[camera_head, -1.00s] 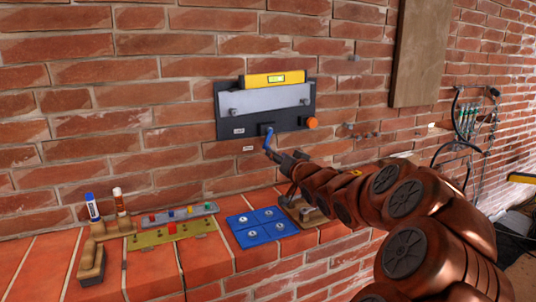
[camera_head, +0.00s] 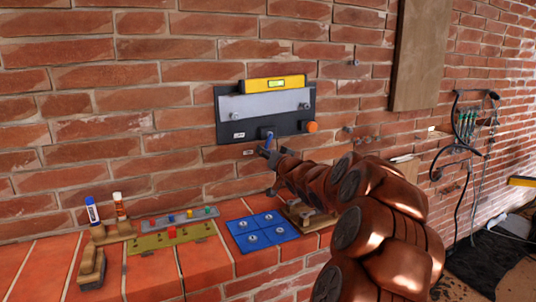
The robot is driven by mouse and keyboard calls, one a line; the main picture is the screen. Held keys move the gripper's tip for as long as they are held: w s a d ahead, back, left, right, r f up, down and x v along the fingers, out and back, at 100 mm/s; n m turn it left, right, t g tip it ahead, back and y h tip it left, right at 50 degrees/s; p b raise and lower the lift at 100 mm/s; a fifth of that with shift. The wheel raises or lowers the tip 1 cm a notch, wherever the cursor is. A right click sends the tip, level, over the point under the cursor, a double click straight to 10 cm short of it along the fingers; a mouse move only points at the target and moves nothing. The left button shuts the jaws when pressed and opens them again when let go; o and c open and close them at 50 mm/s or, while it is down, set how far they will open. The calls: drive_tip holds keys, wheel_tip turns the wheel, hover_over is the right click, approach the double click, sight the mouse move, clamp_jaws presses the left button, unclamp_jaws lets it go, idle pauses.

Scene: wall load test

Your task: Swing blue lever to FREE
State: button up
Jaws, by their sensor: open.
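The blue lever (camera_head: 268,139) hangs from a dark block at the lower edge of a dark wall panel (camera_head: 226,120). It points down, tilted slightly left. My gripper (camera_head: 265,152) is open at the lower end of the lever. The fingers cover part of that end, and I cannot tell whether they touch it. Two small pale labels, one on the panel (camera_head: 239,135) and one on the wall below (camera_head: 249,152), are too small to read.
A yellow level (camera_head: 274,84) rests on the grey plate (camera_head: 262,104), with an orange knob (camera_head: 312,127) at right. Below, the brick ledge (camera_head: 205,262) holds a blue tile (camera_head: 262,230), a green board (camera_head: 170,238) and markers (camera_head: 92,210). A wooden board (camera_head: 419,55) hangs at right.

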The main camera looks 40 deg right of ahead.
clamp_jaws()
drive_tip(key=shift+d, duration=0.1)
idle(0.3)
drive_tip(key=shift+s+d+f+n+p, duration=0.15)
drive_tip(key=shift+n+p, duration=0.15)
drive_tip(key=shift+n, duration=0.3)
unclamp_jaws()
drive_tip(key=v, duration=1.2)
